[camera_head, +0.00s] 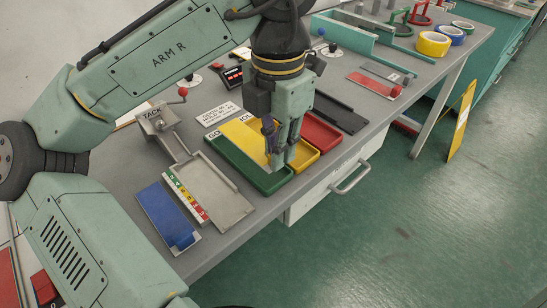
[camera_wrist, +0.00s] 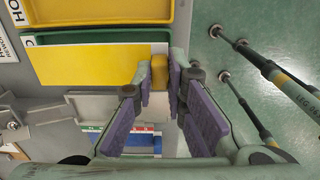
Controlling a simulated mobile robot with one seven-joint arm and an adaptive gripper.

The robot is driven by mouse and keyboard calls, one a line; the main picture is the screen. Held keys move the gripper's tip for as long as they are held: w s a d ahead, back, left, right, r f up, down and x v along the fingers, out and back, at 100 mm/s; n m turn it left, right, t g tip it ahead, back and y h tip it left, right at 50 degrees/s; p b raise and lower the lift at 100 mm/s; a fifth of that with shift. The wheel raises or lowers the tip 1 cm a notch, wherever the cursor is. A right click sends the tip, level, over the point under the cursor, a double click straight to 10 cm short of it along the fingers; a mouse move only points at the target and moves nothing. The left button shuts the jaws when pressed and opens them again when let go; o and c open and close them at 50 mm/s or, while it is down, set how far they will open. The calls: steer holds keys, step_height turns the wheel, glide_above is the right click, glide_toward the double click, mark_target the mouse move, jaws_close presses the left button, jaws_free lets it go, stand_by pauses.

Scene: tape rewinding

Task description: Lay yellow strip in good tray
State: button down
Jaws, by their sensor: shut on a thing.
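The yellow strip (camera_head: 242,137) is a flat, long piece lying lengthwise over the green tray (camera_head: 262,185), whose label starts with "GO". In the wrist view the strip (camera_wrist: 85,66) spans the green tray (camera_wrist: 100,37) and covers much of it. My gripper (camera_head: 280,158) is at the tray's right part, shut on the strip's near end. In the wrist view its purple-padded fingers (camera_wrist: 158,75) stand on both sides of that end. I cannot tell whether the strip touches the tray floor.
A yellow tray (camera_head: 307,158) and a red tray (camera_head: 322,134) stand beside the green one. A metal plate fixture (camera_head: 218,198), a colored scale (camera_head: 186,197) and a blue piece (camera_head: 165,217) lie to the left. The table's front edge is close to the trays.

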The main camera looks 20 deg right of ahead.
steer(key=shift+w+a+f, duration=0.1)
steer(key=shift+a+f, duration=0.05)
steer(key=shift+f, duration=0.75)
steer(key=shift+a+f, duration=0.1)
steer(key=shift+f, duration=0.75)
steer(key=shift+f, duration=0.15)
steer(key=shift+f, duration=0.3)
steer(key=c, duration=1.6)
jaws_free()
steer(key=shift+f, duration=0.1)
step_height(320, 180, up, 13)
steer(key=shift+r+p, duration=0.1)
steer(key=shift+p, duration=0.6)
